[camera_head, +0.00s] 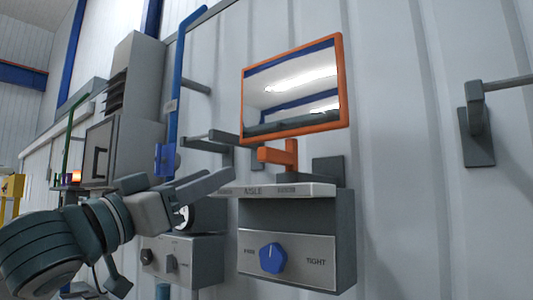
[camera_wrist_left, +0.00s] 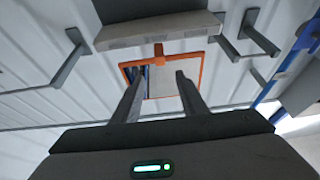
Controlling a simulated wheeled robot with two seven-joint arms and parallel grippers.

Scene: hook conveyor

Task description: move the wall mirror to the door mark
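The wall mirror (camera_head: 292,88) has an orange frame and sits on an orange bracket (camera_head: 283,155) above a grey wall box. It also shows in the left wrist view (camera_wrist_left: 160,57), beyond my fingers. The ledge of the box (camera_head: 262,190) carries several labels; the middle one seems to read "AISLE", the others are too small to read, so I cannot tell which is the door mark. A blue knob (camera_head: 271,258) is on the box front, with "TIGHT" printed at its right. My left gripper (camera_head: 205,190) is open and empty, left of the box and below the mirror.
Grey wall hooks stick out left of the mirror (camera_head: 205,142) and at the far right (camera_head: 477,135). A second grey control box (camera_head: 185,260) stands left of the knob box, behind my gripper. A blue upright bar (camera_head: 178,105) is further left.

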